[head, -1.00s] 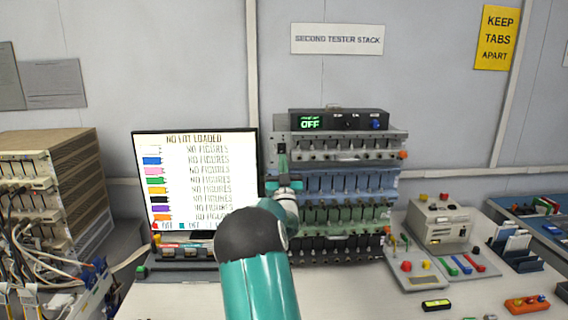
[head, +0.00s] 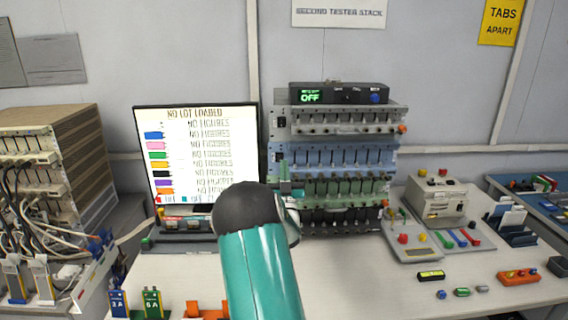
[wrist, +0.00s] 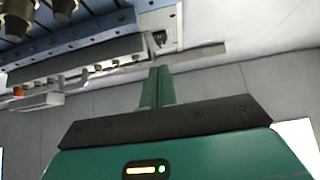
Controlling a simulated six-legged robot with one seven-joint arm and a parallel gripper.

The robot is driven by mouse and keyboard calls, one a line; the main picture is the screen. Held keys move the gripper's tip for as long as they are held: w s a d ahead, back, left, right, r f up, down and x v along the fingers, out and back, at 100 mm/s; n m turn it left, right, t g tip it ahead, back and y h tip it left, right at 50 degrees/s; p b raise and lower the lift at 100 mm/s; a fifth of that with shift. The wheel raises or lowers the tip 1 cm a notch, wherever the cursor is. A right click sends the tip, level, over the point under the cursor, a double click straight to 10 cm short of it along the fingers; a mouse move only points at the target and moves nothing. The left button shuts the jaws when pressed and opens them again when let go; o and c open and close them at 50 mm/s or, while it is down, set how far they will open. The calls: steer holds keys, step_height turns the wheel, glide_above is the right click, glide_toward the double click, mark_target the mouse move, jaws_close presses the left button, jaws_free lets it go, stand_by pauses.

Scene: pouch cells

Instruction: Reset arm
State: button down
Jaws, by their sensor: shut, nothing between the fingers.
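My gripper (head: 285,178) is in front of the left end of the tester stack (head: 388,160), near its blue and green rows, with my teal arm reaching up from the bottom. In the wrist view my gripper's green fingers (wrist: 158,88) are together with nothing between them. The wrist view also shows the underside of a blue-edged rack (wrist: 80,38) close above and to the left of the fingers. I cannot tell from the head view how far the fingertips are from the stack.
A monitor (head: 205,155) reading "NO LOT LOADED" stands left of my arm. A grey tester box (head: 438,203) and small parts lie on the bench (head: 365,285) to the right. A cabled rack (head: 35,165) stands far left. Bare bench lies right of my arm.

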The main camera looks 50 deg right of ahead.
stand_by(0.5)
steer(key=w+a+r+g+y, duration=0.1)
steer(key=w+a+r+y, duration=0.15)
steer(key=a, duration=0.25)
steer(key=w+a+r+g+y, duration=0.1)
steer(key=w+a+r+y, duration=0.1)
steer(key=w+a+y, duration=0.3)
steer(key=s+a+f+n+g+y, duration=0.2)
steer(key=a+y, duration=0.5)
steer(key=a, duration=1.4)
steer(key=s+a+f+n+g+y, duration=0.2)
steer(key=s+a+n+g, duration=0.1)
steer(key=s+a, duration=0.8)
steer(key=s+a+f+n+g+y, duration=0.3)
steer(key=s+a+n+g, duration=0.1)
steer(key=s+a, duration=0.7)
steer(key=shift+s+f+n, duration=0.3)
steer(key=shift+s+n, duration=0.1)
steer(key=shift+s, duration=0.85)
steer(key=shift+d, duration=0.2)
